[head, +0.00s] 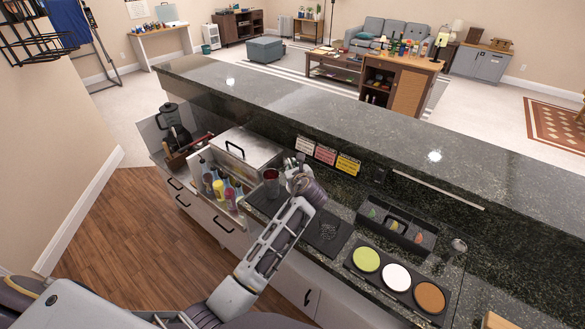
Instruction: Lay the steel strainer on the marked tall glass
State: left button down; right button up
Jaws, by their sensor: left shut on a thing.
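My left gripper (299,166) reaches over the counter's work ledge and is shut on a small pale, steel-coloured thing, which looks like the steel strainer; the wrist and fingers hide most of it. A tall reddish glass (271,184) stands upright on a dark mat just left of the gripper, apart from it. Its marking is too small to make out. A clear or wiry round thing (329,229) is on another dark mat, right of my left forearm; I cannot tell what it is. My right gripper is not in view.
A tray with green, white and brown discs (396,278) lies right on the ledge, by a black caddy (397,224) and a steel cup (457,247). Bottles (219,187) and a steel-lidded box (240,151) stand left. The raised granite bar top (330,115) runs behind.

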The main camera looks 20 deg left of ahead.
pick_arm(q)
jog(key=shift+f, duration=0.2)
dwell(1.0)
jog(key=c, duration=1.4)
grip_release()
jog(key=shift+s+d, duration=0.1)
jog(key=shift+v, duration=5.9)
